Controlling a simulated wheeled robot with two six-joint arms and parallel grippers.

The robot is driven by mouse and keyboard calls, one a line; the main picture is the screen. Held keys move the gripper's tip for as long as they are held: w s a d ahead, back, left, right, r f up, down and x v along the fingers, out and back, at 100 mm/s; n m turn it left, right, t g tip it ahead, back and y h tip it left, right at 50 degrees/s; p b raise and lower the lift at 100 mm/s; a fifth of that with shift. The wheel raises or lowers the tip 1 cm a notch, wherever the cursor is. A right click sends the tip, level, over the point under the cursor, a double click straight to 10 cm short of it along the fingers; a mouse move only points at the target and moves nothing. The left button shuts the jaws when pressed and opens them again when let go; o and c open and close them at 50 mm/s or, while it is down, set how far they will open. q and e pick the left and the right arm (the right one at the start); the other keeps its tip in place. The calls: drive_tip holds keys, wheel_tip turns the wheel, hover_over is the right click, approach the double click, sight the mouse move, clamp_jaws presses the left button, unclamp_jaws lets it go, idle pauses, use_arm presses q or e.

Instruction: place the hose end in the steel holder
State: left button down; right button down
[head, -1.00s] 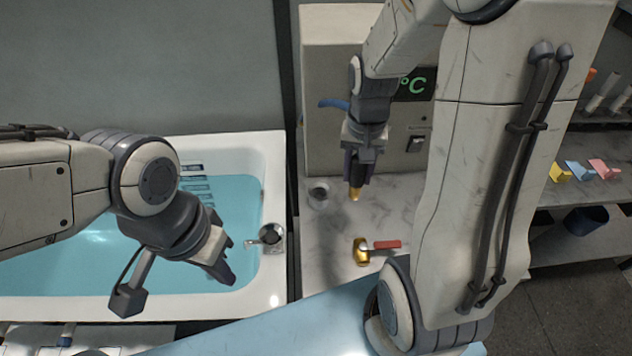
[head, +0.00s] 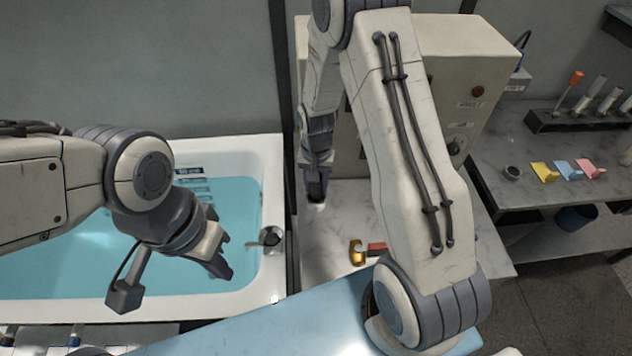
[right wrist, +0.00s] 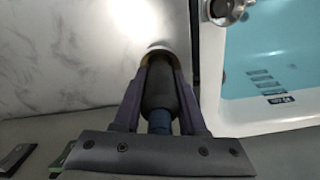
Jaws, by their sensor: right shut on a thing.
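My right gripper (head: 316,192) is shut on the hose end (right wrist: 159,92), a dark cylinder with a blue hose part behind it and a gold tip. It points down over the back left of the marble counter. A pale, shiny rim of the steel holder (right wrist: 160,47) shows right at the tip in the right wrist view. The gripper mostly hides the holder in the head view. I cannot tell whether the tip is inside the holder or just above it. My left gripper (head: 218,266) hangs empty over the bathtub; its finger gap is unclear.
The bathtub (head: 272,180) with blue water lies left of the counter (head: 335,215). A brass fitting with a red handle (head: 376,249) lies on the counter. A beige cabinet (head: 455,65) stands behind. Shelves with coloured pieces (head: 567,170) are at the right.

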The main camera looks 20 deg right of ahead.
drive_tip(key=shift+f, duration=0.2)
drive_tip(key=shift+c, duration=2.3)
unclamp_jaws()
drive_tip(key=shift+r, duration=0.1)
drive_tip(key=shift+r, duration=0.1)
